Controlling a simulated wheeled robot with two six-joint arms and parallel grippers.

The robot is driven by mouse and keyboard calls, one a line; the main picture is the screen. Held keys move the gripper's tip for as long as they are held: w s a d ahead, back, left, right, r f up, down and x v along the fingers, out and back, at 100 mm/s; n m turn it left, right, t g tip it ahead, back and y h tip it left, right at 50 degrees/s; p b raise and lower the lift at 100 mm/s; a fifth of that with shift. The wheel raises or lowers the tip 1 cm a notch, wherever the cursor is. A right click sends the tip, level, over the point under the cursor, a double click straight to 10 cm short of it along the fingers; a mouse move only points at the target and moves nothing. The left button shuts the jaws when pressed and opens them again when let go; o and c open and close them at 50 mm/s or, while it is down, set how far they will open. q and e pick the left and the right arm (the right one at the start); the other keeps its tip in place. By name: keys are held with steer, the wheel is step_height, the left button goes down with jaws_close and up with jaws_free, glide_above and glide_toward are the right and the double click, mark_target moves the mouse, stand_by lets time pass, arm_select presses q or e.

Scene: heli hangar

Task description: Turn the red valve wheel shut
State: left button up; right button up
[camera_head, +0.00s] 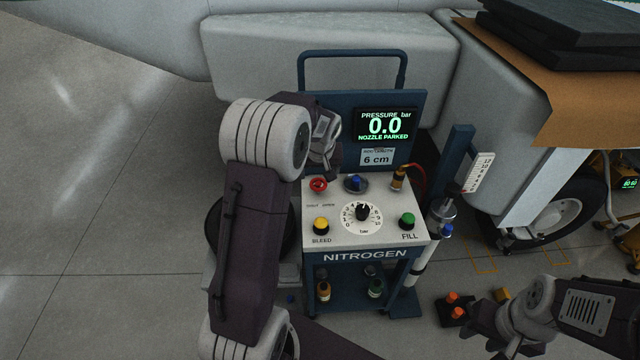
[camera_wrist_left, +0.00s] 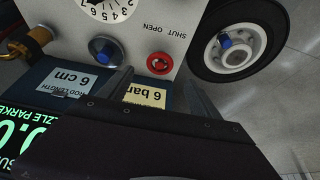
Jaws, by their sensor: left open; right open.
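The small red valve wheel (camera_head: 318,185) sits at the back left of the white panel (camera_head: 315,240) of the blue nitrogen cart. The marks SHUT and OPEN are printed beside it. In the left wrist view the red wheel (camera_wrist_left: 160,63) is clear, with a dark centre. My left gripper (camera_head: 325,150) is above and just behind the wheel in the head view, and it is empty. In the left wrist view my left gripper (camera_wrist_left: 158,82) is open, its dark fingers either side of the wheel's line, apart from it.
The panel carries a blue knob (camera_head: 355,183), a black dial (camera_head: 362,211), a yellow BLEED button (camera_head: 321,225) and a green FILL button (camera_head: 407,220). The screen (camera_head: 385,126) reads 0.0 bar, NOZZLE PARKED. A yellow 6 bar label (camera_wrist_left: 146,95) stands behind the wheel.

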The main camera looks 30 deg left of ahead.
mark_target(318, 183)
arm_select(q)
steer(key=x, duration=0.7)
steer(key=shift+f+b, duration=0.3)
steer(key=shift+b, duration=0.1)
steer(key=shift+w, duration=0.1)
